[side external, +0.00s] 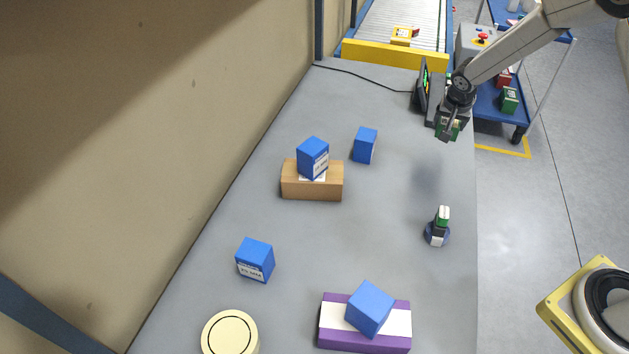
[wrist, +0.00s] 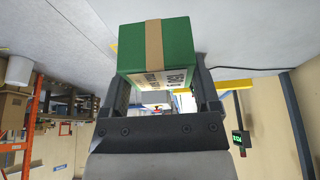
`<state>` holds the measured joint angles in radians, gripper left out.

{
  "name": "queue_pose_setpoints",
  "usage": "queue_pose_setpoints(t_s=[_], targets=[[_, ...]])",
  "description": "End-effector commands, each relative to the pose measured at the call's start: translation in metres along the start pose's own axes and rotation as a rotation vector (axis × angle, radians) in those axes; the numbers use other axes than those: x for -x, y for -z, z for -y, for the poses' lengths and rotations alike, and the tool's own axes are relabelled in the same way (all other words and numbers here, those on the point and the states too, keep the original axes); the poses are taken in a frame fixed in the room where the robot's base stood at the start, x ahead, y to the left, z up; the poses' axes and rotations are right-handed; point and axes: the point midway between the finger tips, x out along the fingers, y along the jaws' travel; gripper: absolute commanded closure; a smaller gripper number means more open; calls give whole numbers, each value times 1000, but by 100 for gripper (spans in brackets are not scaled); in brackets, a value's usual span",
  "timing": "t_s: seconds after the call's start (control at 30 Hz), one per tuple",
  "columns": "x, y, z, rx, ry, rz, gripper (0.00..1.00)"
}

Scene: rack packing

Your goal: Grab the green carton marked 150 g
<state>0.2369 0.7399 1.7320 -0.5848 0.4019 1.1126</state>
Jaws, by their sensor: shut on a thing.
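A green carton (wrist: 122,49) with a tan tape strip and a printed white label sits between the fingers of my gripper (wrist: 160,88) in the wrist view. The label is partly hidden and its weight cannot be read for sure. In the side external view my gripper (side external: 448,132) is shut on the carton above the far right part of the grey table (side external: 400,190). Only a small green part of the carton (side external: 454,129) shows there, behind the fingers.
Blue boxes stand on the table (side external: 364,145), on a brown block (side external: 292,187) and on a purple-and-white box (side external: 335,335). A scale display (side external: 422,86) is beside my gripper.

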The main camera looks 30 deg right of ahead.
Motion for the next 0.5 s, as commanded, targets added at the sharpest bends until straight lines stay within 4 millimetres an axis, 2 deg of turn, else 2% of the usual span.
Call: queue_pose_setpoints(t_s=[0.2,0.5], targets=[[12,-9,-8,0,0,-1,88],[16,-12,-11,1,1,-2,88]])
